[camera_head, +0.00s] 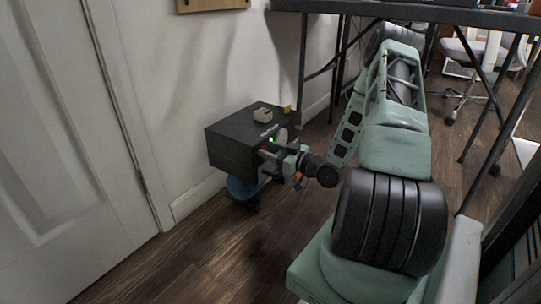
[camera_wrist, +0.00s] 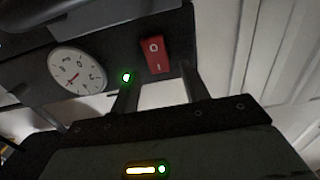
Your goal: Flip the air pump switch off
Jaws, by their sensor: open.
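The air pump (camera_head: 232,150) is a black box against the wall near the floor, with a blue rounded part (camera_head: 243,187) under it. In the wrist view its front panel shows a red rocker switch (camera_wrist: 154,57), marked O at the top and I at the bottom in the picture. A lit green light (camera_wrist: 126,77) and a round white gauge (camera_wrist: 77,71) are left of it. My gripper (camera_wrist: 158,80) is open and empty, its dark fingers apart on either side below the switch. It also shows at the pump's front in the head view (camera_head: 264,158). I cannot tell whether a finger touches the panel or which switch side is pressed.
A white door (camera_head: 70,150) is on the left. A dark table (camera_head: 400,14) with thin legs stands above and right. An office chair (camera_head: 470,50) is at the back right. The wooden floor in front of the pump is clear.

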